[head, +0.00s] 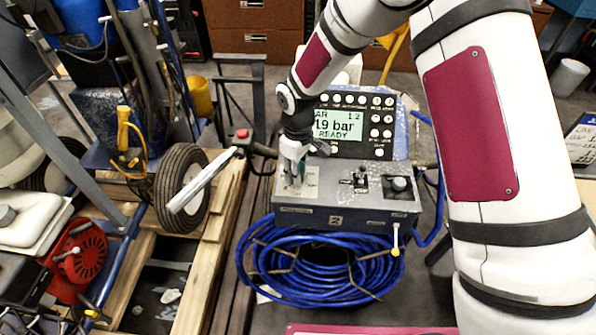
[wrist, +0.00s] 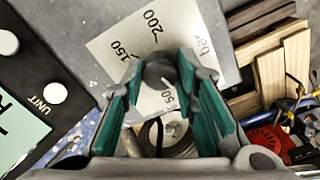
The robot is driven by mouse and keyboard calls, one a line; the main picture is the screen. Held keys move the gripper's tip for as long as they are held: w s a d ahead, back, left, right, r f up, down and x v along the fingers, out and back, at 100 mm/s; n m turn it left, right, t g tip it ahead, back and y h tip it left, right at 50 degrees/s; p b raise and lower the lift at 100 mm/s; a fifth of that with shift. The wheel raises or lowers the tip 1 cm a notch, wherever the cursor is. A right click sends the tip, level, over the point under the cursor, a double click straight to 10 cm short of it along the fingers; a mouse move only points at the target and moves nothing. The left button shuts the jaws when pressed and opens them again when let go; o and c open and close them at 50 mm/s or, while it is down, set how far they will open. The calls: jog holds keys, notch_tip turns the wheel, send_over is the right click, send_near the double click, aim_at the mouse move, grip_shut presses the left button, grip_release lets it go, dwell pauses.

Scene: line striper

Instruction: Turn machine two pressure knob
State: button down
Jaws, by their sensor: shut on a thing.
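Machine two's control box (head: 322,216) carries a "2" on its front edge. Its screen (head: 338,124) reads what looks like "1.9 bar" and "READY". My gripper (head: 292,178) is low over the left of the box's top panel. In the wrist view, my gripper (wrist: 160,70) has its green-padded fingers on either side of the dark round pressure knob (wrist: 157,73), shut on it. The white dial plate (wrist: 125,42) around the knob shows 50, 150, 200 and "bar". In the head view the knob is hidden behind the fingers.
A coiled blue hose (head: 320,265) hangs below the box. A wheel (head: 181,188) and a grey-white lever (head: 203,181) stand close on the left.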

jog(key=m, duration=0.6)
jog(key=shift+b, duration=0.3)
dwell(0.4)
jog(key=c, duration=1.2)
grip_release()
jog(key=shift+c, duration=0.2)
notch_tip(320, 180, up, 12)
